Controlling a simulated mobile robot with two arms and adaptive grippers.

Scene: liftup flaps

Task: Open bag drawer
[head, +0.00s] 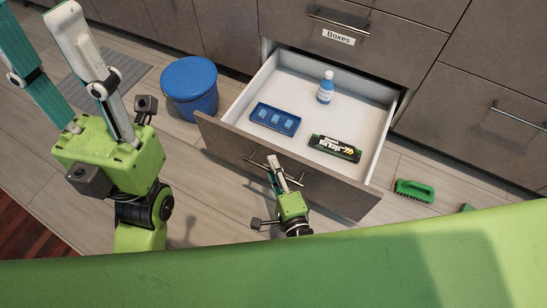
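A wide drawer (283,174) with a grey-brown front and white inside is pulled well out of the cabinet. Its bar handle (258,165) is on the front face. My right gripper (276,166) is at this handle, its fingers close together over the middle of the bar; it appears shut on it. My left gripper (38,22) is large and near the camera at the upper left, fingers spread wide, empty and away from the drawer. Inside the drawer are a blue bottle (325,90), a blue tray (275,119) and a dark green-and-black pack (335,148).
A closed drawer labelled "Boxes" (339,37) is above the open one. A blue lidded bin (189,88) stands left of the drawer. A green brush (414,191) lies on the floor to the right. A grey mat (105,80) lies at the left.

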